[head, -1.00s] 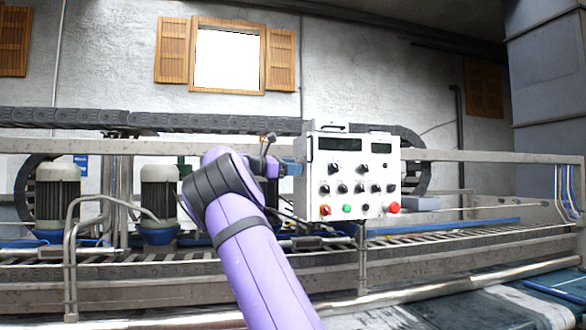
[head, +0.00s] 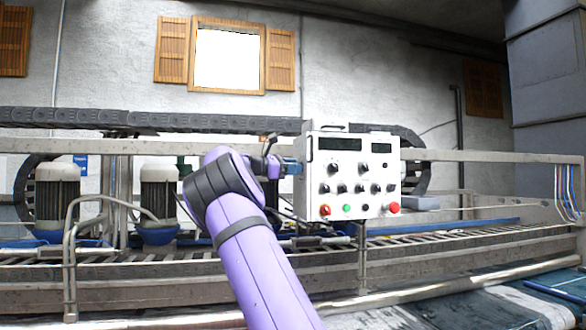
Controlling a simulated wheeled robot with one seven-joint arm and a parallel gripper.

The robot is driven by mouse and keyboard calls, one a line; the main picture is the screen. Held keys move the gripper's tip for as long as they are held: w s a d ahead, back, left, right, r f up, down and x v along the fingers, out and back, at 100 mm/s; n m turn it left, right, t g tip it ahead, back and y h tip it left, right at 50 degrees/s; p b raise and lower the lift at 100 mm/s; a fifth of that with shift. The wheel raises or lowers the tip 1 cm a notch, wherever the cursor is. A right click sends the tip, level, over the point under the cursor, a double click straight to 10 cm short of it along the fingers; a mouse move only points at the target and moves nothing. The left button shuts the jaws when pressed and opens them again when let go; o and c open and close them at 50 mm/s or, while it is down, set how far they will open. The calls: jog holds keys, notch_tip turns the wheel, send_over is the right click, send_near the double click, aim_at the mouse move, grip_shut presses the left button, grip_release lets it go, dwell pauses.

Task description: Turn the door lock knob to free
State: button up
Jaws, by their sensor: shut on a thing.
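The white control box (head: 345,205) stands on a post at the middle right of the head view. Its front carries two dark displays, rows of small black knobs, and orange, green and red buttons along the bottom. My gripper (head: 292,167) is at the left side of the box, at about mid-height, reached from the left by my purple arm. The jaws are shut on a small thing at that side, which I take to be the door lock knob. The knob itself is hidden by the gripper and by the angle, so its turn position cannot be read.
Metal rails (head: 480,156) run across behind and beside the box. Two grey motors (head: 58,195) stand at the left. A curved tube handle (head: 70,250) is in front of them. A roller bed (head: 450,237) lies below the box.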

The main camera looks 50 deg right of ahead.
jog(key=shift+f+m+g, duration=0.15)
jog(key=shift+m+g, duration=0.1)
jog(key=shift+m, duration=2.75)
jog(key=shift+f+m+g, duration=0.1)
jog(key=shift+m+g, duration=0.1)
jog(key=shift+m, duration=2.8)
jog(key=shift+f+m+g, duration=0.15)
jog(key=shift+m+g, duration=0.1)
jog(key=shift+m, duration=2.75)
jog(key=o, duration=0.9)
jog(key=shift+w, duration=0.1)
jog(key=shift+r, duration=0.1)
jog(key=v, duration=1)
jog(key=shift+w+a, duration=0.2)
jog(key=shift+a, duration=0.1)
